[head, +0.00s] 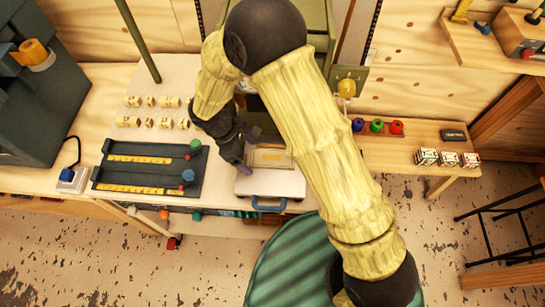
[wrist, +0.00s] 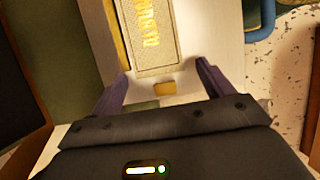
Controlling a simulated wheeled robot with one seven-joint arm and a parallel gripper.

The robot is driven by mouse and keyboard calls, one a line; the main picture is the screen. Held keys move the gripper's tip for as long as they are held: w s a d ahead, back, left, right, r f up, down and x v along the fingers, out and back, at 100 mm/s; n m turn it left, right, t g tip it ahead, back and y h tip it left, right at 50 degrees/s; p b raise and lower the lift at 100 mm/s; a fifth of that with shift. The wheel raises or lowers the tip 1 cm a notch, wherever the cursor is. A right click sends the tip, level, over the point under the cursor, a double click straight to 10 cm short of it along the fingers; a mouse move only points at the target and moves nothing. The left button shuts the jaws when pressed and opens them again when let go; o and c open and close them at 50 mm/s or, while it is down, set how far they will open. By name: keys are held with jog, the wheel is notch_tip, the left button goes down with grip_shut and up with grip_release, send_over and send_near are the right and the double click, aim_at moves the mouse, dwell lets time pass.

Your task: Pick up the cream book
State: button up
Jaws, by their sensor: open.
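The cream book (head: 270,158) lies on a white tray-like surface (head: 285,185) with a blue handle at its front, in the middle of the head view. In the wrist view the book (wrist: 155,35) shows gold lettering on its cover, and its upper end runs out of the picture. My gripper (head: 250,150) is at the left end of the book in the head view. In the wrist view its two dark purple fingers (wrist: 163,82) are spread apart with the near end of the book just ahead of them. Nothing is visibly held. My arm hides part of the surroundings.
A dark tray with yellow rulers (head: 140,159) lies to the left, with several small cream rolls (head: 150,121) behind it. A green cabinet (head: 315,20) stands behind. Coloured knobs (head: 377,127) and patterned blocks (head: 448,158) sit on the right bench. A small yellow block (wrist: 164,88) shows between my fingers.

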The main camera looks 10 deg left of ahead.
jog(key=shift+c, duration=0.4)
jog(key=c, duration=1.1)
jog(key=shift+a+r+b, duration=0.3)
jog(key=shift+r+b, duration=0.05)
notch_tip(320, 180, up, 6)
jog(key=s+a+b, duration=0.2)
jog(key=a, duration=1.7)
jog(key=shift+a+r, duration=0.15)
jog(key=shift+a, duration=0.05)
jog(key=shift+s, duration=0.1)
